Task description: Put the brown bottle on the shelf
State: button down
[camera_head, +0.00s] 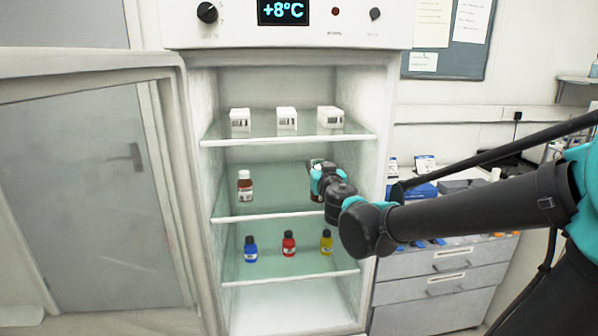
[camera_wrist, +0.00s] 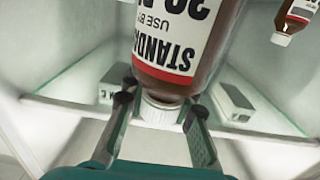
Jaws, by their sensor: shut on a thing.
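My gripper (camera_head: 318,166) reaches into the open fridge at the right of the middle shelf (camera_head: 262,217). In the wrist view its two fingers (camera_wrist: 160,112) are shut around the white cap of a brown bottle (camera_wrist: 178,50) with a white and red label. In the head view only a sliver of this bottle (camera_head: 316,193) shows beside the arm, and its base is hidden. I cannot tell whether it touches the shelf. A second brown bottle (camera_head: 245,186) stands upright on the left of the middle shelf; it also shows in the wrist view (camera_wrist: 298,16).
Several white boxes (camera_head: 287,119) stand on the upper shelf (camera_head: 290,140). Blue (camera_head: 250,249), red (camera_head: 289,244) and yellow (camera_head: 326,242) bottles stand on the lower shelf. The fridge door (camera_head: 90,180) is open at left. The centre of the middle shelf looks free.

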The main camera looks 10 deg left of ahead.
jog(key=x, duration=1.7)
notch_tip(320, 180, down, 7)
jog(key=shift+f, duration=0.25)
jog(key=c, duration=1.3)
grip_release()
jog(key=v, duration=1.2)
jog(key=shift+r, duration=0.2)
